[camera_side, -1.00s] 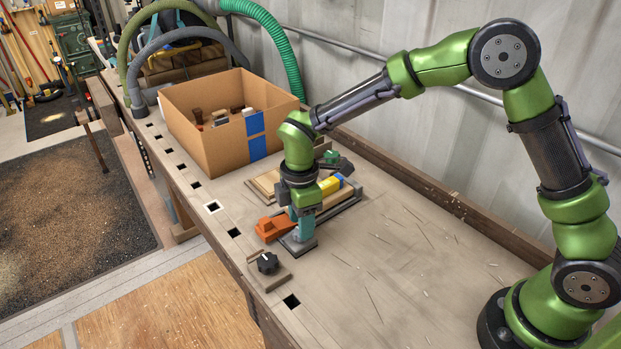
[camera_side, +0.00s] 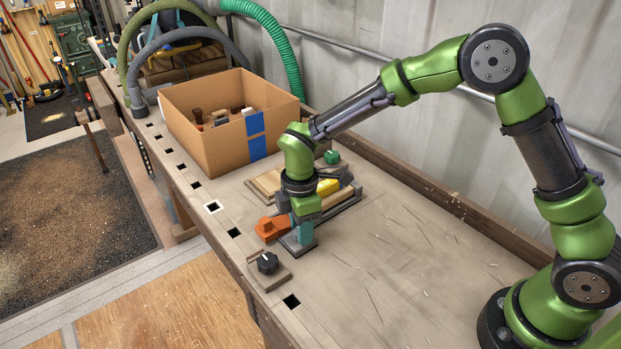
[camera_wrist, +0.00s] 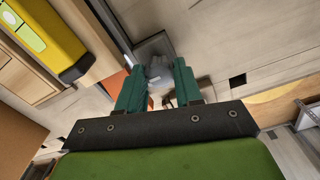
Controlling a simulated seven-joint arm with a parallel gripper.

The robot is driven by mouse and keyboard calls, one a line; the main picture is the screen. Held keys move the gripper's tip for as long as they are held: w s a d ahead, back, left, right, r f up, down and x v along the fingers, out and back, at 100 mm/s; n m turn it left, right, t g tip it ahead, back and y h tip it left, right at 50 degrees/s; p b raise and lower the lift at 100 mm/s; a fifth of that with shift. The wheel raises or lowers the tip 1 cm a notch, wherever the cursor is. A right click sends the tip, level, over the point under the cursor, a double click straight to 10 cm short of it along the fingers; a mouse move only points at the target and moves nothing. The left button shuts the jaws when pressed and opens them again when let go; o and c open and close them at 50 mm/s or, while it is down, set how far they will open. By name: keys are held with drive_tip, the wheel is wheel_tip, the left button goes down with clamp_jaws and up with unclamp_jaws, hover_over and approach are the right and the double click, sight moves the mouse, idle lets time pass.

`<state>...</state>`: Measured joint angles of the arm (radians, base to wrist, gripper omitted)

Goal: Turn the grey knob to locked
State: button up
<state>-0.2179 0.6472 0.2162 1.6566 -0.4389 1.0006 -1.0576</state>
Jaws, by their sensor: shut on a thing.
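The grey knob (camera_wrist: 158,71) sits on a dark grey plate (camera_wrist: 151,46). In the wrist view it shows between the two teal fingers of my gripper (camera_wrist: 157,80). My gripper is shut on the knob, with a finger on either side. In the side view my gripper (camera_side: 304,233) points straight down over the grey plate (camera_side: 297,246), and its fingers hide most of the knob. I cannot read any locked mark or the knob's pointer.
An orange piece (camera_side: 268,229) lies close left of my gripper. A black knob (camera_side: 267,262) on a wooden base is nearer the bench's front edge. A yellow block (camera_side: 328,186) and a green knob (camera_side: 332,157) are behind. A cardboard box (camera_side: 197,145) stands back left. The bench to the right is clear.

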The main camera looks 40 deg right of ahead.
drive_tip(key=m, duration=0.4)
drive_tip(key=shift+m, duration=0.3)
drive_tip(key=m, duration=0.4)
drive_tip(key=shift+m, duration=0.3)
drive_tip(key=m, duration=0.4)
drive_tip(key=shift+a, duration=0.1)
drive_tip(key=shift+m, duration=2.2)
drive_tip(key=shift+r, duration=0.1)
drive_tip(key=o, duration=0.8)
